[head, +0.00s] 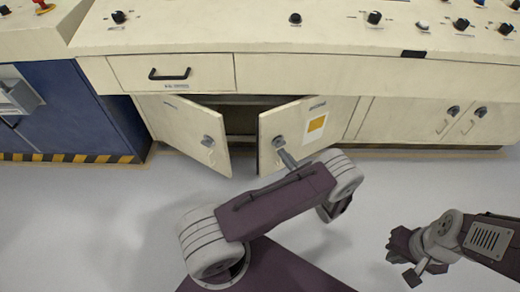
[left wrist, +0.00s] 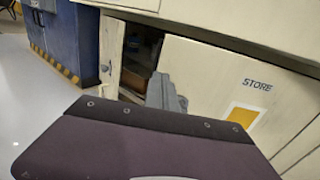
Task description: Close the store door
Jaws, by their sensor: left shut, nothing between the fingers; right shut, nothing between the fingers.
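The store door (head: 306,137) is a cream cabinet door with a yellow-and-white label and a round grey latch. It stands ajar, swung out from the cabinet front. In the left wrist view the store door (left wrist: 225,78) carries the word STORE. My left gripper (head: 288,160) is shut and empty, close to the latch at the door's free edge. I cannot tell if they touch. In the left wrist view the left gripper (left wrist: 166,92) overlaps that edge, and my arm hides the door's lower part. My right gripper (head: 412,276) is shut and empty, low at the right, away from the door.
A second cream door (head: 187,129) stands open to the left, with a dark gap between the two. A closed drawer (head: 205,72) is above it. A blue cabinet (head: 68,110) stands at the left. The grey floor (head: 95,220) in front is clear.

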